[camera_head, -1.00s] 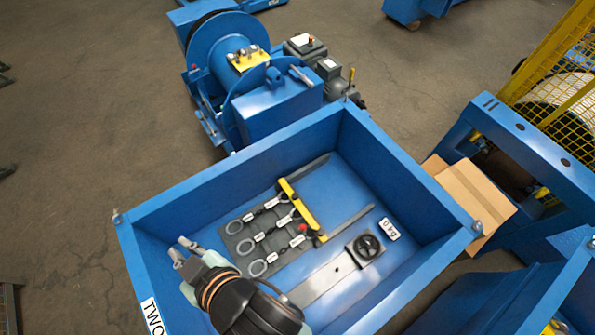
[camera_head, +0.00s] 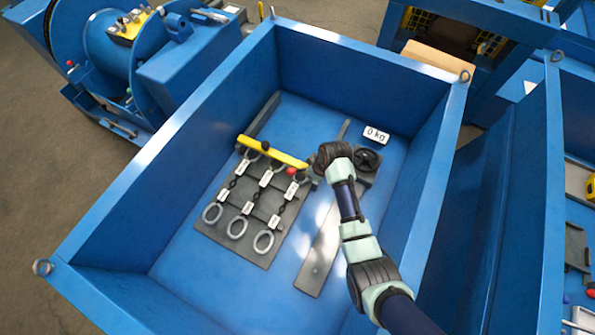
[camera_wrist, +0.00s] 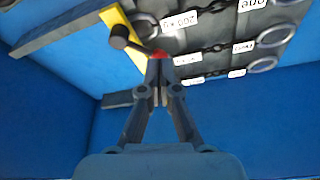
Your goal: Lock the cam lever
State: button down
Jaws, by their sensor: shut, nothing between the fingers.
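The yellow bar (camera_head: 272,151) lies across the dark slotted plate in the blue bin. A red knob (camera_head: 291,171) sits near its right end; I take it to be the tip of the cam lever. In the wrist view a dark round pivot (camera_wrist: 119,33) with a short arm stands on the yellow bar (camera_wrist: 118,21), and the red knob (camera_wrist: 158,54) is at the arm's end. My gripper (camera_wrist: 160,62) is shut and empty, its fingertips right at the red knob; I cannot tell whether they touch. In the head view my wrist hides the fingers.
Three chains with tags and rings (camera_head: 238,227) lie on the dark plate (camera_head: 265,247) beside the bar. A black handwheel (camera_head: 367,160) and a "0 kg" label (camera_head: 376,135) are right of my wrist. The bin walls (camera_head: 150,160) rise all around.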

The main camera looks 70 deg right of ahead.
aim_at(301, 170)
jog(key=shift+s+d+f, duration=0.1)
jog(key=shift+s+d, duration=0.05)
jog(key=shift+d, duration=0.05)
jog(key=w+f+b, duration=0.2)
jog(key=f+b, duration=0.1)
jog(key=b, duration=0.2)
jog(key=w+d+f+b, duration=0.1)
jog(key=w+f+b, duration=0.1)
jog(key=f+b, duration=0.2)
jog(key=w+d+f+b, duration=0.1)
jog(key=w+f+b, duration=0.1)
jog(key=b, duration=0.6)
jog(key=shift+w+d+f, duration=0.2)
jog(key=shift+d+f, duration=0.05)
jog(key=shift+f, duration=0.45)
